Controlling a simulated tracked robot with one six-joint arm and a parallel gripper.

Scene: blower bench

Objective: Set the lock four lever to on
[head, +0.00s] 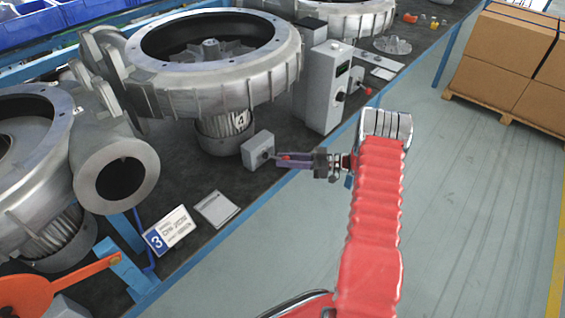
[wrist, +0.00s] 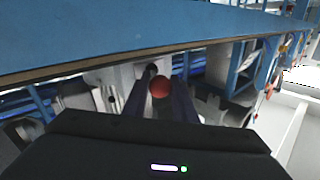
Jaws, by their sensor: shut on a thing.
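The lock four lever is on a small grey box (head: 258,150) at the bench's front edge, beside the blower marked 4 (head: 215,60). My gripper (head: 281,158) reaches in from the right and is shut on the lever's red ball knob (wrist: 160,87). In the wrist view the knob sits between my two dark fingers, with a dark round pivot behind it. The fingers hide most of the lever in the head view, so I cannot read its setting.
A taller grey control box (head: 322,88) stands further back on the bench. A card marked 3 (head: 170,230) and a pale plate (head: 216,208) lie in front. Cardboard boxes (head: 505,50) stand at the back right. The floor (head: 465,200) right of my arm is clear.

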